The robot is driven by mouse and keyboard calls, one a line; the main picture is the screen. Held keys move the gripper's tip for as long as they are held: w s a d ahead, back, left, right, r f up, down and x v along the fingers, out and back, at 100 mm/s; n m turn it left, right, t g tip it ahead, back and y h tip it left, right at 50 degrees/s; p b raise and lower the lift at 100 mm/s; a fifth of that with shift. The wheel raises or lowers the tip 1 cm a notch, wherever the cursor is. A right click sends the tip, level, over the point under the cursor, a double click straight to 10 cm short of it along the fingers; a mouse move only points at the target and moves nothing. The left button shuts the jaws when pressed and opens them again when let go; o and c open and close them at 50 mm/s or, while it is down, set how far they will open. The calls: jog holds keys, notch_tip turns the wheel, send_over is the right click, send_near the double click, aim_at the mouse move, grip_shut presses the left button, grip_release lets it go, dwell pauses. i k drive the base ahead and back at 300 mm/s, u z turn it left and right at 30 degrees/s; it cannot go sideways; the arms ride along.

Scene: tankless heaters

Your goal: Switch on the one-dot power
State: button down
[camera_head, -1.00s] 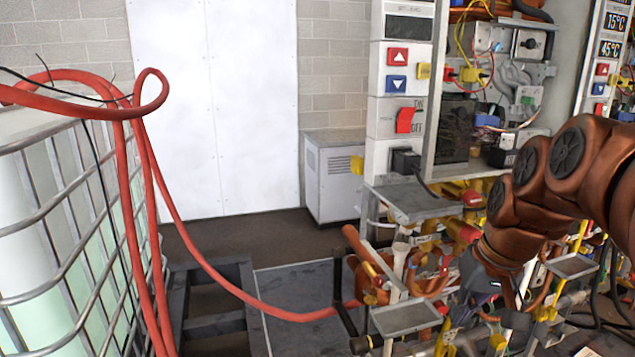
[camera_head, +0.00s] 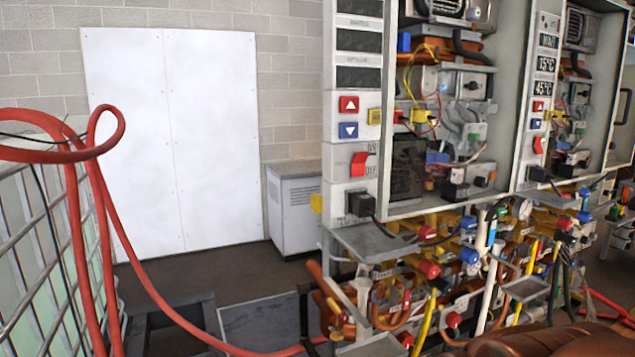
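A red rocker power switch (camera_head: 358,163) sits on the white control panel (camera_head: 340,190) of the nearer heater, between the letters ON above and OFF below. The displays (camera_head: 358,42) above it are dark. A second red switch (camera_head: 539,145) is on the farther heater's panel, where the displays (camera_head: 545,63) are lit with readings such as 15°C and 45°C. The dot marks are too small to tell. My gripper is out of view; only a copper-brown part of my arm shows at the bottom right, well below both switches.
A red up button (camera_head: 349,104) and a blue down button (camera_head: 348,130) are above the nearer switch. A black plug (camera_head: 360,204) and grey shelf (camera_head: 372,242) jut out below. Pipes and valves (camera_head: 430,269) crowd underneath. A red hose (camera_head: 150,285) crosses the left side.

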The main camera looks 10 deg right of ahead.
aim_at(359, 164)
jog(key=u, duration=0.6)
jog(key=k, duration=1.35)
jog(key=u, duration=0.5)
jog(key=i, duration=0.9)
jog(key=u, duration=0.55)
